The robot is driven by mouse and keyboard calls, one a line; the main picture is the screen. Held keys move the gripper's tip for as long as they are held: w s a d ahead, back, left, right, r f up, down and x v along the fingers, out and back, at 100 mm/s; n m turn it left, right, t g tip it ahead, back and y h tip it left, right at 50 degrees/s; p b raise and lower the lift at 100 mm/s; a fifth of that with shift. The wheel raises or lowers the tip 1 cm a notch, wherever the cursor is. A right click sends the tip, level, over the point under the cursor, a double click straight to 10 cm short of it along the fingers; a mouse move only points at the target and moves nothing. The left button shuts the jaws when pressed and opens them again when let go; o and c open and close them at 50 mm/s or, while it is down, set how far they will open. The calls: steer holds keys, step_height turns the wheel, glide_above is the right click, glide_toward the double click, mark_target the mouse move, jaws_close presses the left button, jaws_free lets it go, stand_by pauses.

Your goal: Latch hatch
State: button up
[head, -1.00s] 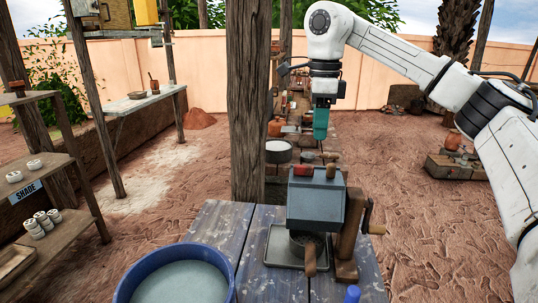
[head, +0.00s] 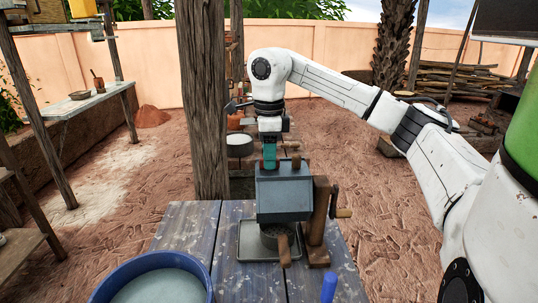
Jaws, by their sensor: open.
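A blue-grey metal box machine (head: 284,195) stands on the table, with wooden knobs or handles on and behind its top. A wooden crank (head: 343,212) is on its right side, and a wooden handle (head: 284,250) hangs at its lower front. I cannot tell which part is the hatch or its latch. My gripper (head: 269,158) has teal fingers and points down at the back left of the box top. The fingertips are close to the box; contact cannot be told. Nothing shows held in the gripper.
The plank table (head: 190,235) carries a metal tray (head: 250,241) under the machine and a blue basin (head: 135,268) at front left. A thick wooden post (head: 205,100) stands behind the table, left of my gripper. A blue-handled thing (head: 329,288) is at the front edge.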

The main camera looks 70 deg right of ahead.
steer(key=shift+f, duration=0.3)
steer(key=shift+c, duration=0.3)
jaws_close()
